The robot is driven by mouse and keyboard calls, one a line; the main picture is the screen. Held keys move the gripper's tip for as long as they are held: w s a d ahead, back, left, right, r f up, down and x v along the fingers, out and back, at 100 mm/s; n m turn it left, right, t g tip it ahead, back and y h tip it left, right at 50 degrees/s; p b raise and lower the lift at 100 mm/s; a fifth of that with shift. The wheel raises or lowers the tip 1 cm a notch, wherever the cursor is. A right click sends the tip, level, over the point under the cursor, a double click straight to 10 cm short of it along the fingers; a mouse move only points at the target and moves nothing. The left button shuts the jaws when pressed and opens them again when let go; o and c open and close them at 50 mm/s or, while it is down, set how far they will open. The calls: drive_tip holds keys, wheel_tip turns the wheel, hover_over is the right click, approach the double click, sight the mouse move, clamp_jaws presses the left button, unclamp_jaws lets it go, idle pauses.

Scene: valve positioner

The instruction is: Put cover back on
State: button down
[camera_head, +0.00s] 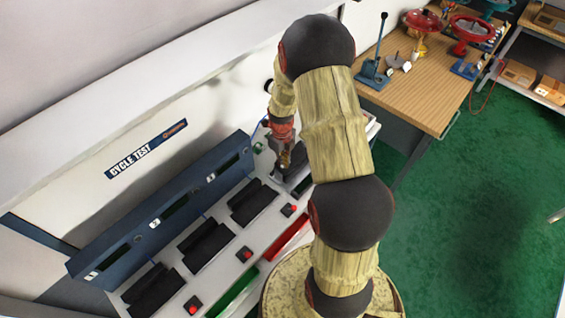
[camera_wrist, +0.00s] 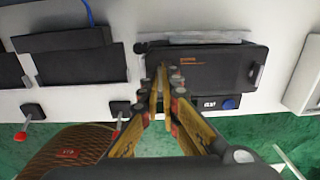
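A black box-shaped unit (camera_wrist: 215,72) with a small orange label lies on the white bench ahead of my gripper in the wrist view. I cannot tell whether its dark top is the cover or the body. In the head view the same station (camera_head: 299,172) is partly hidden behind my arm. My gripper (camera_wrist: 163,78) is over the unit's left part, fingertips close together, with nothing clearly seen between them. In the head view my gripper (camera_head: 283,168) points down at the far end of the bench row. Contact with the unit cannot be told.
Black cradles (camera_head: 206,243) and red buttons (camera_head: 246,254) line the white bench, below a dark blue panel (camera_head: 160,222). Green and red trays (camera_head: 232,293) lie along the front edge. A wooden table (camera_head: 426,85) with valves stands at the upper right. Green floor is clear on the right.

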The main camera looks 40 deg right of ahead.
drive_tip(key=shift+f, duration=0.3)
drive_tip(key=shift+f, duration=0.2)
drive_tip(key=c, duration=2)
unclamp_jaws()
drive_tip(key=shift+c, duration=0.2)
drive_tip(key=shift+r, duration=0.15)
